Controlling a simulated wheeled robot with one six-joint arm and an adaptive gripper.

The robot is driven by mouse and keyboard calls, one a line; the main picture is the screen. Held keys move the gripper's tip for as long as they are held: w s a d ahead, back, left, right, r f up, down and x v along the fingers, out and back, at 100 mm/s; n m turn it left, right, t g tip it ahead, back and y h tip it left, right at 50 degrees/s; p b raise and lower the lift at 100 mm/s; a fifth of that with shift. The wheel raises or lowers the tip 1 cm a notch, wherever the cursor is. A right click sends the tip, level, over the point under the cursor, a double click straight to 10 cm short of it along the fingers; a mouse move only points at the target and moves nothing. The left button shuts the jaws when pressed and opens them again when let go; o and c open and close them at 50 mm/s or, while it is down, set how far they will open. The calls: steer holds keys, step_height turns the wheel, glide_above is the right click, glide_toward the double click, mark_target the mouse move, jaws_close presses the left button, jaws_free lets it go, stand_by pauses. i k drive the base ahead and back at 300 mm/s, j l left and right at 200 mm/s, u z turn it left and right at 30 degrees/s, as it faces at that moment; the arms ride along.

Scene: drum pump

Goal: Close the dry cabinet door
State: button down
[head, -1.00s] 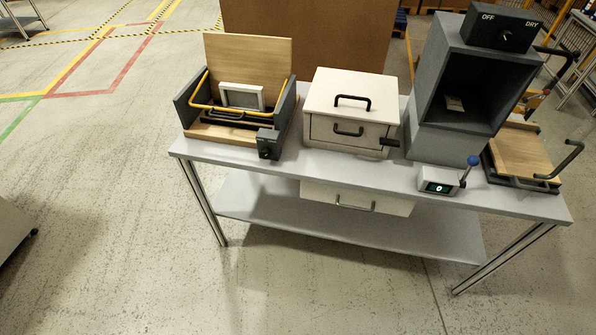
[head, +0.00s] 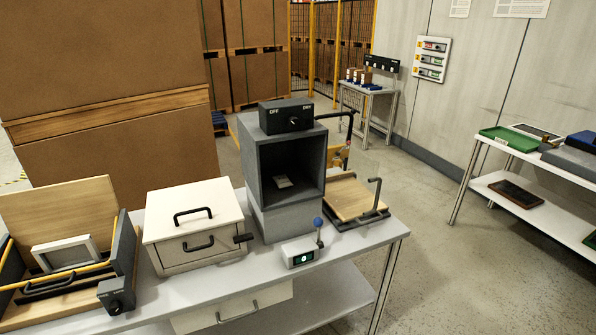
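The dry cabinet (head: 258,190) is a grey box on the table, open at the front, with a dark interior. A knob box marked OFF and DRY (head: 286,117) sits on its top. My gripper is not in view.
On the table (head: 205,290) are a white drawer box (head: 195,227) at the cabinet's left, an open wooden-lidded box (head: 62,215) far left, a counter with a blue-knobbed lever (head: 300,252) in front, and a wooden board with a handle (head: 355,198) at right. Floor right of the table is clear.

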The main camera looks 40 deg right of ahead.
mark_target(354, 181)
steer(key=l, duration=0.45)
steer(key=k+l+u, duration=0.15)
steer(key=l, duration=0.8)
steer(key=k+l+u, duration=0.15)
steer(key=l, duration=0.8)
steer(key=k+l+u, duration=0.1)
steer(key=l, duration=0.35)
steer(key=k+l+u, duration=0.1)
steer(key=l, duration=0.3)
